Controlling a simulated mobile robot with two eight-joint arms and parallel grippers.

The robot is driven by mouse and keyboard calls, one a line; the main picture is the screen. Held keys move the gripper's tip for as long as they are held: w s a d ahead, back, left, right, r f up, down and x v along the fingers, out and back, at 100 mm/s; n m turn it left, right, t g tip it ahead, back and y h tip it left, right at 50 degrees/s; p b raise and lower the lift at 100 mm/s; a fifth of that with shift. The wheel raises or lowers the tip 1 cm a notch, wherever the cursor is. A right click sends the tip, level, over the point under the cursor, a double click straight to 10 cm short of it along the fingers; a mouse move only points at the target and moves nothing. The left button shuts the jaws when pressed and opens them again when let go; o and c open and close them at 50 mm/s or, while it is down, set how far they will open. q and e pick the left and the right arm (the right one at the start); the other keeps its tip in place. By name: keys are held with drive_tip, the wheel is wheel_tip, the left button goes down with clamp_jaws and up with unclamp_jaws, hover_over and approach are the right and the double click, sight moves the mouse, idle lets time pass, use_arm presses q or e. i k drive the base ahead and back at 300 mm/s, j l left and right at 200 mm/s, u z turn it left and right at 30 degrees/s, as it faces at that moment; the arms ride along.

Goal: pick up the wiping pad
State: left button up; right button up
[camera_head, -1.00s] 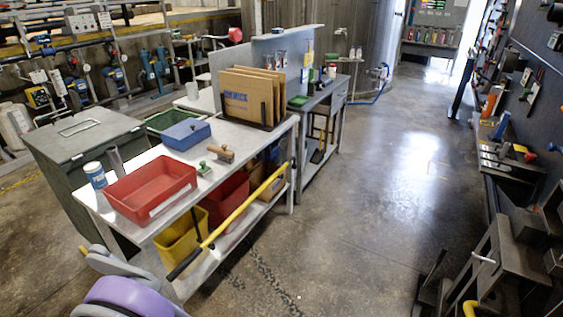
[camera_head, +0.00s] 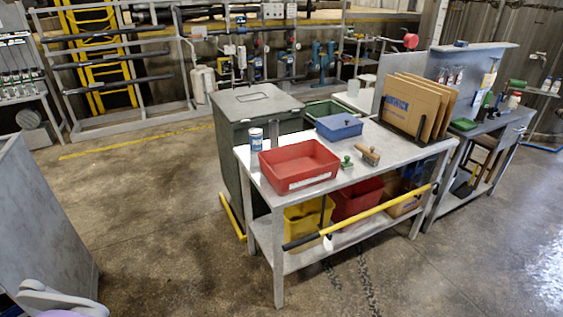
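I cannot tell for sure which thing is the wiping pad. A flat green item (camera_head: 464,124) lies on the grey bench at the right, and it is too small to make out clearly. On the nearer metal table (camera_head: 402,152) are a small green piece with a knob (camera_head: 346,162) and a brown block with a rounded handle (camera_head: 369,155). Neither of my grippers is in view.
The table also bears a red tray (camera_head: 299,166), a blue box (camera_head: 339,127), a can (camera_head: 256,139) and upright cardboard (camera_head: 412,105). A yellow-handled tool (camera_head: 380,210) slants along its front. A grey-green bin (camera_head: 250,105) stands behind. The floor in front is clear.

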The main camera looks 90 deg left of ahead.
sight(347, 164)
drive_tip(key=u, duration=2.45)
drive_tip(key=z, duration=3.2)
drive_tip(key=u, duration=3.2)
